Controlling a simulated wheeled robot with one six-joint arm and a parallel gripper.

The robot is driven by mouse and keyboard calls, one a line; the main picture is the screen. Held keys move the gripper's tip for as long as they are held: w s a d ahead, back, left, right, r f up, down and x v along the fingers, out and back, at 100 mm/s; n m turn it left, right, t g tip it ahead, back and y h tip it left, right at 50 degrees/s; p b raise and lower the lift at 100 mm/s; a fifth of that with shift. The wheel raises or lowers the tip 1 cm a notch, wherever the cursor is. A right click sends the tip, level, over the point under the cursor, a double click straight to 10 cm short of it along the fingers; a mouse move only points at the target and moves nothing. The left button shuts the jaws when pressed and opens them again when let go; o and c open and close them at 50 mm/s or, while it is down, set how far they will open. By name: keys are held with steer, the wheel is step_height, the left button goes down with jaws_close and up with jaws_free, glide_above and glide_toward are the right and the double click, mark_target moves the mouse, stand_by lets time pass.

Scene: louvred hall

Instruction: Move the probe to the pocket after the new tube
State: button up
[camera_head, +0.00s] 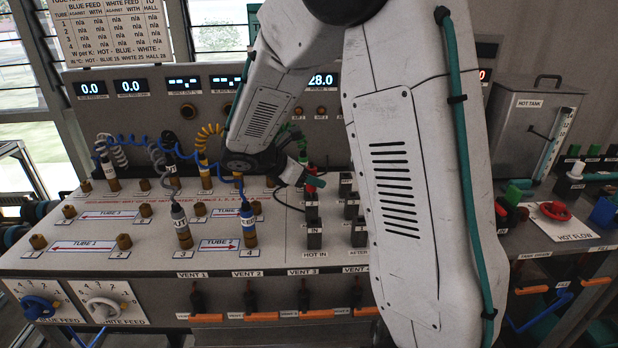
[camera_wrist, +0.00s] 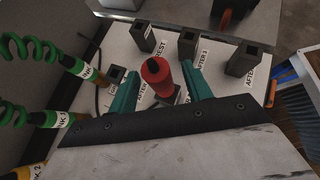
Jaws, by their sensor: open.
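The probe (camera_wrist: 157,75) is red with a black top and stands upright between my gripper's teal fingers in the wrist view. Its lower end and the pocket under it are mostly hidden. My gripper (camera_wrist: 160,68) is open, with a finger on each side of the probe; I cannot tell whether they touch it. Dark square pockets stand around it: one by the REST label (camera_wrist: 143,37), one by AFTER 3 (camera_wrist: 187,45), and one by another AFTER label (camera_wrist: 242,60). In the head view the red probe (camera_head: 313,180) shows beside my wrist, among the black pockets (camera_head: 351,207).
On the bench, two feed plugs (camera_head: 247,222) sit on the posts of TUBE 2 (camera_head: 219,245). TUBE 1 (camera_head: 82,246) has bare brass posts. Green coiled leads (camera_wrist: 22,112) lie left in the wrist view. A hot tank (camera_head: 528,120) stands at right. My arm hides much of the right bench.

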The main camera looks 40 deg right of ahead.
steer(key=a+r, duration=0.3)
steer(key=r, duration=0.3)
steer(key=shift+w, duration=0.1)
steer(key=v, duration=0.8)
steer(key=s+a+m+y, duration=0.2)
steer(key=s+m, duration=0.3)
steer(key=s, duration=0.4)
steer(key=s+a+f+m+t+y, duration=0.1)
steer(key=s+a+m+y, duration=0.1)
steer(key=s+m+y, duration=0.3)
steer(key=s+a+f+m+t+y, duration=0.1)
steer(key=s+m, duration=0.6)
steer(key=s, duration=0.7)
steer(key=a+y, duration=0.1)
steer(key=y, duration=0.1)
steer(key=shift+a+f+y, duration=0.25)
steer(key=shift+a+y, duration=0.15)
